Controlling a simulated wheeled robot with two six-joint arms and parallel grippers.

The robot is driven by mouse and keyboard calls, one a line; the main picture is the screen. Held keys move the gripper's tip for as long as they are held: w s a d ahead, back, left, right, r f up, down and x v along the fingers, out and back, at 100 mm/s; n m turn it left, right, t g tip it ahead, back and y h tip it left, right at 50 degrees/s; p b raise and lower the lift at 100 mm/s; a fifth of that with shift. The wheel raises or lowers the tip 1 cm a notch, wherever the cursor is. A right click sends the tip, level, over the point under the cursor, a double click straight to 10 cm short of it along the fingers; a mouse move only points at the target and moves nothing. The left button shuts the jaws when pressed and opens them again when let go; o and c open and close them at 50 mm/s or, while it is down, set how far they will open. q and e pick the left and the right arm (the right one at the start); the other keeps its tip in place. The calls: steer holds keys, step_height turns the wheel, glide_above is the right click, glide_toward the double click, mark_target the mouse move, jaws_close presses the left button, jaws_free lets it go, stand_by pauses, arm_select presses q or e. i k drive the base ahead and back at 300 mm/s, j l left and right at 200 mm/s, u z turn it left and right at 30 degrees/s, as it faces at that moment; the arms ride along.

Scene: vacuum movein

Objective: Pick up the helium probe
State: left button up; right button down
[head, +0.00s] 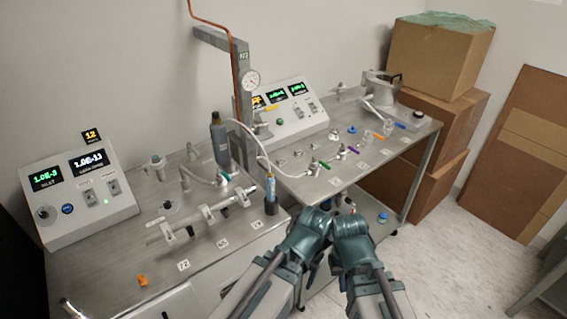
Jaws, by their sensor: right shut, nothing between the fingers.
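A slim probe with a blue and pale body (270,184), which looks like the helium probe, stands upright in a dark holder (271,205) at the right edge of the left bench. My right gripper (346,209) is shut and empty, low in front of the right bench and to the right of the probe, apart from it. My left gripper (325,205) is close beside the right one, also apart from the probe. Its fingers are too small and hidden to tell open from shut.
A grey bottle (219,143) and a horizontal tube on supports (200,218) are on the left bench (110,262). A tall post (241,90) rises behind. The right bench (330,188) holds several small fittings. Cardboard boxes (437,57) stand at the right, with clear floor (450,270) in front.

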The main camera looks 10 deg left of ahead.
mark_target(271, 177)
steer(key=u, duration=1.95)
steer(key=k+l+u, duration=0.1)
steer(key=k, duration=0.3)
steer(key=k+l, duration=0.25)
steer(key=k, duration=0.15)
steer(key=u, duration=0.05)
